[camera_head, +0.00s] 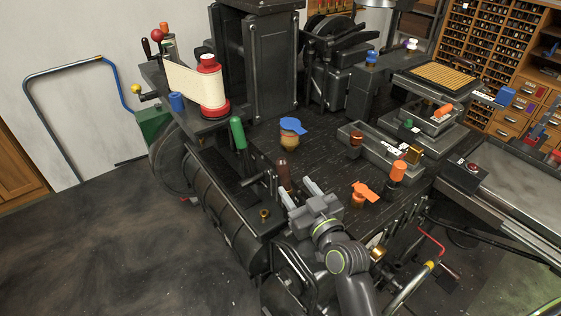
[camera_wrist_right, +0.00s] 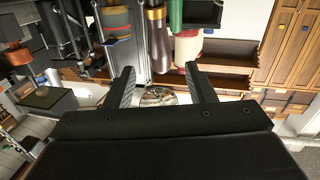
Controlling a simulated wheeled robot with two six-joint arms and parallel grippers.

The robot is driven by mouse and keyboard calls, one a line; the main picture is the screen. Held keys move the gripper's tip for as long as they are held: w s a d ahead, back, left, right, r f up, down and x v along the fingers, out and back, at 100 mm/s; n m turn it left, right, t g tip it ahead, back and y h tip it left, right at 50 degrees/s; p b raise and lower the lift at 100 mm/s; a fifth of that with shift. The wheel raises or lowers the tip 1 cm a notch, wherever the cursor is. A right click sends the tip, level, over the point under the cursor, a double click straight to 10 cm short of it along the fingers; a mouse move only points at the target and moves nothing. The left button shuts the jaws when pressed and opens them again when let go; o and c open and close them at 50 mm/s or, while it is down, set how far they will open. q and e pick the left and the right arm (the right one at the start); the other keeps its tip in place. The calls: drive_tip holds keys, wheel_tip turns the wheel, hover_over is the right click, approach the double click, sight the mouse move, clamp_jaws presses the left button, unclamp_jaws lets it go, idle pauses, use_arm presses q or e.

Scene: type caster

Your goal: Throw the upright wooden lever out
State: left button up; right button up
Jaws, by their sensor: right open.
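The upright wooden lever (camera_head: 283,172) has a dark brown handle and stands at the front left of the black machine. In the right wrist view the brown handle (camera_wrist_right: 156,42) shows beyond the gap between the fingers. My right gripper (camera_head: 297,194) is open and empty, with its fingers pointing toward the lever. In the wrist view its two fingertips (camera_wrist_right: 159,72) are spread apart, and the handle appears apart from both. The lever's lower part is partly hidden behind the gripper. My left gripper is not in view.
A green-handled lever (camera_head: 238,133) stands behind and left of the wooden one. A blue-topped pot (camera_head: 291,130) and an orange-topped one (camera_head: 362,192) stand on the machine's deck. A cream paper roll (camera_head: 195,86) is at the back left. Open floor lies left of the machine.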

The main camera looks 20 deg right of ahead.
sight(281, 167)
drive_tip(key=w, duration=0.3)
drive_tip(key=w+a+p, duration=0.1)
drive_tip(key=w, duration=0.2)
drive_tip(key=w+p, duration=0.1)
drive_tip(key=w, duration=0.2)
drive_tip(key=shift+w+a, duration=0.1)
drive_tip(key=shift+a, duration=0.15)
clamp_jaws()
